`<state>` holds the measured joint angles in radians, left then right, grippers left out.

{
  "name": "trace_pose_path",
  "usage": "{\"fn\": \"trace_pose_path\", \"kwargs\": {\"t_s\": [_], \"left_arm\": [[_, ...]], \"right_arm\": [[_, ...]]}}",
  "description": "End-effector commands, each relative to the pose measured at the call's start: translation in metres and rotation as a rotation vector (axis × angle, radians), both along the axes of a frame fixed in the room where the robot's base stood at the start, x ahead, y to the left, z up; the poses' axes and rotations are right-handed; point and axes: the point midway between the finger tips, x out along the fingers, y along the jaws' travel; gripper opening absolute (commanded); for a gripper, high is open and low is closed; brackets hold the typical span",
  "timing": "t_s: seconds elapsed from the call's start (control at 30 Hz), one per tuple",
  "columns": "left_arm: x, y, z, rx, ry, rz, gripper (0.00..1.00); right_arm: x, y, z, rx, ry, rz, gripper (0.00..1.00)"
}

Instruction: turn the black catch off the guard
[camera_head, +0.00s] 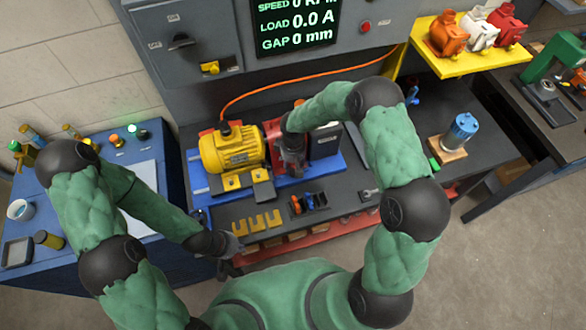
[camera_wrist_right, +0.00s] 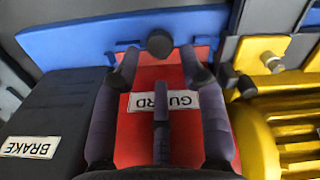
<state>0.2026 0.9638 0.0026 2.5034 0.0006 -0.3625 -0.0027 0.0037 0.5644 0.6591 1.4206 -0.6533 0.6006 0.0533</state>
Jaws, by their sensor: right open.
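The red guard (camera_wrist_right: 145,82) carries a GUARD label and lies below my right gripper (camera_wrist_right: 161,78). The catch (camera_wrist_right: 159,42) is a round black knob at the guard's far edge in the wrist view, beside the blue base. My right gripper's fingers are spread and empty over the guard, with the catch just beyond the fingertips and apart from them. In the head view the right gripper (camera_head: 291,158) hides the catch and most of the guard (camera_head: 271,130). My left gripper (camera_head: 228,248) hangs near the bench's front edge; its fingers are too small to read.
A yellow motor (camera_head: 231,150) sits left of the guard on a blue base (camera_head: 330,170). A dark BRAKE box (camera_wrist_right: 60,115) flanks the guard's other side. Yellow brackets (camera_head: 258,222) lie in front.

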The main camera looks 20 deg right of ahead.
Motion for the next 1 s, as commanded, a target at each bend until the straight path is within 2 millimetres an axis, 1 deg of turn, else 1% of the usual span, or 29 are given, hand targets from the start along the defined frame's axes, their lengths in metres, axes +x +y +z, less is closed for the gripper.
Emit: {"fn": "trace_pose_path", "kwargs": {"t_s": [0.03, 0.1, 0.3, 0.43, 0.67, 0.7, 0.73, 0.83, 1.0], "left_arm": [[0.000, 0.000, 0.001, 0.000, 0.000, 0.000, 0.00], [0.000, 0.000, 0.001, 0.000, 0.000, 0.000, 0.00], [0.000, 0.000, 0.002, 0.000, 0.000, 0.000, 0.00], [0.000, 0.000, 0.002, 0.000, 0.000, 0.000, 0.00], [0.000, 0.000, 0.002, 0.000, 0.000, 0.000, 0.00], [0.000, 0.000, 0.002, 0.000, 0.000, 0.000, 0.00], [0.000, 0.000, 0.002, 0.000, 0.000, 0.000, 0.00], [0.000, 0.000, 0.002, 0.000, 0.000, 0.000, 0.00], [0.000, 0.000, 0.002, 0.000, 0.000, 0.000, 0.00]], "right_arm": [[0.000, 0.000, -0.009, 0.000, 0.001, 0.000, 0.42], [-0.001, 0.000, -0.019, 0.000, 0.001, -0.001, 0.42], [0.000, 0.000, -0.038, 0.000, -0.001, -0.001, 0.42], [0.000, 0.000, -0.043, 0.000, -0.001, -0.001, 0.42], [0.000, 0.000, -0.043, 0.001, -0.002, -0.001, 0.42], [0.000, 0.000, -0.043, 0.001, -0.002, -0.001, 0.37], [0.000, 0.000, -0.043, 0.001, -0.002, -0.001, 0.28], [0.001, 0.000, -0.043, 0.001, -0.002, -0.001, 0.00], [0.001, 0.000, -0.043, 0.001, -0.003, 0.001, 0.00]]}}
